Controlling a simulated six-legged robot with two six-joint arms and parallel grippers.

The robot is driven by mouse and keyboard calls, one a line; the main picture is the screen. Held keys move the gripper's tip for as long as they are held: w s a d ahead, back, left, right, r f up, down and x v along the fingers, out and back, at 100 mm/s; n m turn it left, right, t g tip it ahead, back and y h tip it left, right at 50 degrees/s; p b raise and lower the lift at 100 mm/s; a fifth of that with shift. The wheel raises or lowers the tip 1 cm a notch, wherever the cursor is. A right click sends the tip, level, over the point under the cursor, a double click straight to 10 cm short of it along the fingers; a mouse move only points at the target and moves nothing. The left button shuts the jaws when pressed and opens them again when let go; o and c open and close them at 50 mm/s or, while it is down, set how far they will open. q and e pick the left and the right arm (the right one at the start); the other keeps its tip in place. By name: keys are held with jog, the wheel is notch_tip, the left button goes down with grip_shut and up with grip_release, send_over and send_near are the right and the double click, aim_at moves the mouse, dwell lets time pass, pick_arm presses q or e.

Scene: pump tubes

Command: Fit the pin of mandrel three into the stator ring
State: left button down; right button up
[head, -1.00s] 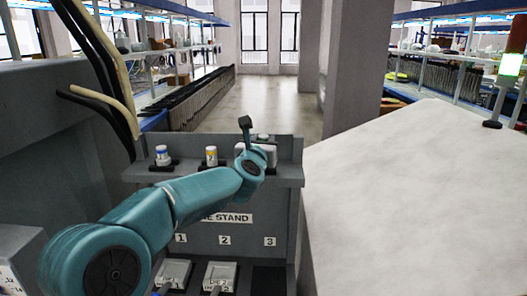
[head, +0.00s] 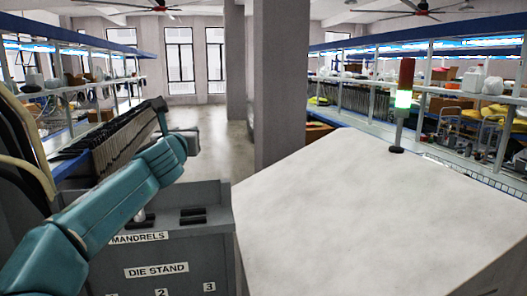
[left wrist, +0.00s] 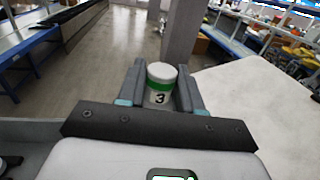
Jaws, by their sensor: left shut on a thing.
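Mandrel three (left wrist: 161,84), a white cylinder with a green band and a black 3, is held upright between the grey fingers of my left gripper (left wrist: 161,72) in the left wrist view. In the head view my left arm reaches up from the left above the mandrel rack; the mandrel cannot be made out there. The pin at its lower end is hidden. The stator ring is not seen in either view. My right gripper is out of view.
The grey stand (head: 220,238), labelled MANDRELS and DIE STAND, is below my left arm, with dark holders (head: 193,220) on top. A broad pale surface (head: 370,215) lies right of it, bare, with a lit signal tower (head: 404,100) at its back. A pillar (head: 279,85) stands behind.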

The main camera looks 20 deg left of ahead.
pick_arm(q)
notch_tip(320, 180, down, 5)
jog(key=b, duration=0.4)
jog(key=shift+f, duration=0.2)
jog(key=shift+w+f, duration=0.15)
jog(key=shift+w, duration=0.05)
jog(key=shift+s+d, duration=0.1)
jog(key=shift+d, duration=0.05)
